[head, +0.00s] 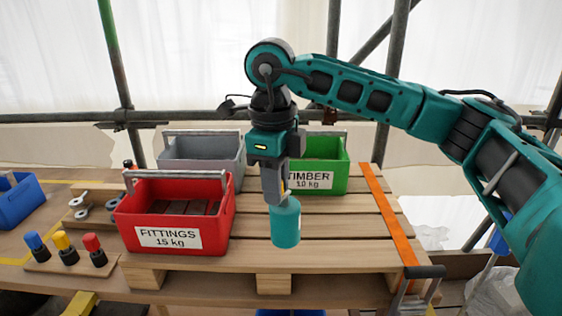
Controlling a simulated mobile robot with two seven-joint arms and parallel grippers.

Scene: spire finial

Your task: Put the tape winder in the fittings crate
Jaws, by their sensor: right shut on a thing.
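My right gripper (274,188) points down over the pallet and is shut on a teal cylinder (286,224). The cylinder hangs upright below the fingers, in front of the green crate; I cannot tell whether it clears the boards. Its top is partly hidden by the fingers. No other thing shows clearly as a tape winder, and I cannot tell for sure that this cylinder is it. The red fittings crate (168,237), labelled "FITTINGS 15 kg", stands left of the gripper. Dark brown block-like pieces lie inside it. My left gripper is not in view.
A grey crate (203,150) stands behind the red one, and a green timber crate (338,178) behind my gripper. An orange strip (388,214) runs along the pallet's right. Pallet boards (345,228) right of the cylinder are clear.

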